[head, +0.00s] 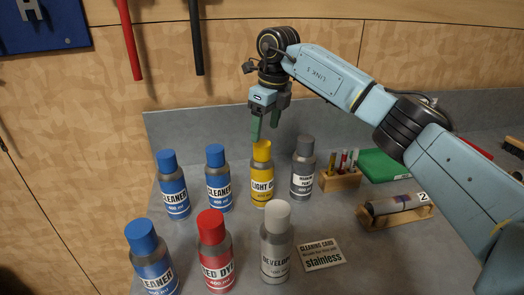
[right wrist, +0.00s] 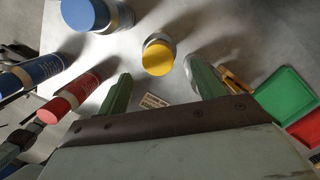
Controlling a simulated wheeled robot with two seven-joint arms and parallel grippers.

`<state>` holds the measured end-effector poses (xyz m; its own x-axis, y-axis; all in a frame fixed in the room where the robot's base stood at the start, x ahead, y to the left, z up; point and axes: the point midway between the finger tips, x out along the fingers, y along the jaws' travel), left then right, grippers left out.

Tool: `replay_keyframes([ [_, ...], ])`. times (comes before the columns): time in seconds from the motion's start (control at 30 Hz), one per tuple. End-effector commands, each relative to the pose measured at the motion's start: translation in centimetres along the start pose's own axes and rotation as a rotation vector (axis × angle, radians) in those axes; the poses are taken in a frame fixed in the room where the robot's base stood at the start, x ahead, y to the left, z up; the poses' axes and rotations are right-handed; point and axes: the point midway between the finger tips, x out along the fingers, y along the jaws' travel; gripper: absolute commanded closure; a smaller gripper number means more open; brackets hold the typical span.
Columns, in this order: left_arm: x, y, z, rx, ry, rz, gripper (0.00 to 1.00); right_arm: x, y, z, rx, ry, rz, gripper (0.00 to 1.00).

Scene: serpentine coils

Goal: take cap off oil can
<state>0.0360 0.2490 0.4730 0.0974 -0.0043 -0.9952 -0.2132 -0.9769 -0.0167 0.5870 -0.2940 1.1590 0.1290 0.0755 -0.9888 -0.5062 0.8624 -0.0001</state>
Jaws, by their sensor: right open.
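The oil can (head: 261,188) is a yellow can labelled "LIGHT OI…", upright in the back row on the grey bench, with its yellow cap (head: 262,150) on top. My right gripper (head: 265,132) points down above the cap, open and empty, with its green fingertips apart from it. In the right wrist view the round yellow cap (right wrist: 158,58) shows beyond and between the two green fingers (right wrist: 160,88). My left gripper is not in view.
Blue-capped cleaner cans (head: 217,180) stand left of the oil can, a grey can (head: 303,170) close on its right. Red (head: 214,245) and white-capped (head: 276,245) cans stand in front. A wooden holder (head: 340,180), green tray (head: 380,165) and cleaning card (head: 321,254) lie rightward.

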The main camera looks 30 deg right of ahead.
Motion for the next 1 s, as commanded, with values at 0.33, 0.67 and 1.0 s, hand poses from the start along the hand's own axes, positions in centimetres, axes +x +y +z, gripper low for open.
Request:
replay_keyframes([
  [0.33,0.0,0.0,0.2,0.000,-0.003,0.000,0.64,2.8,0.2,0.0,-0.002,0.002,0.002,0.31],
  [0.67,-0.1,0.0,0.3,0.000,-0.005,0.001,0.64,6.2,0.3,0.1,-0.001,-0.001,0.000,0.31],
  [1.0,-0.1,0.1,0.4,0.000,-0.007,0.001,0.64,6.1,0.3,0.1,-0.001,0.000,0.000,0.59],
])
